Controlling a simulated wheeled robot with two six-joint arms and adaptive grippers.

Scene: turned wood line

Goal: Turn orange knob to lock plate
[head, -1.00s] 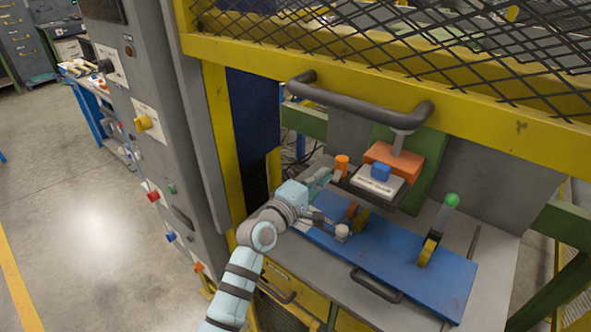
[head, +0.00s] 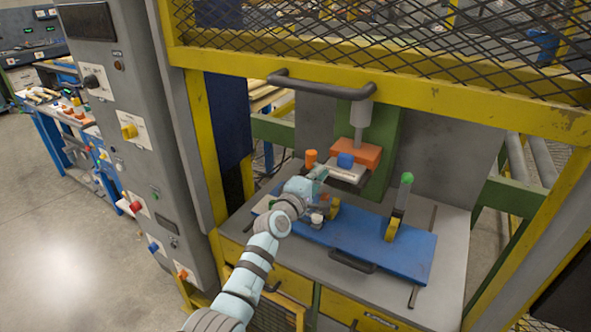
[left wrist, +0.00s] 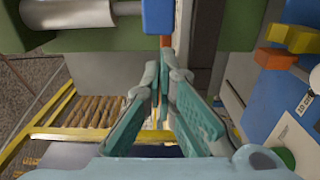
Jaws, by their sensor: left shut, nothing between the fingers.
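The orange knob (head: 311,158) stands upright at the left end of a pale labelled plate (head: 346,173) under the press head. A blue block (head: 345,160) sits against the orange press block (head: 362,150). My left gripper (head: 321,173) is just below and right of the knob in the head view; contact cannot be told. In the left wrist view its teal fingers (left wrist: 165,72) are shut with nothing between them, and a blue part (left wrist: 158,16) is just beyond the tips. My right gripper is not in view.
A blue fixture board (head: 375,248) lies on the grey bench, with a green-ball lever clamp (head: 407,180) on its right. A dark bar handle (head: 320,90) hangs across the yellow guard frame (head: 440,100). The grey control cabinet (head: 125,150) stands left of my arm.

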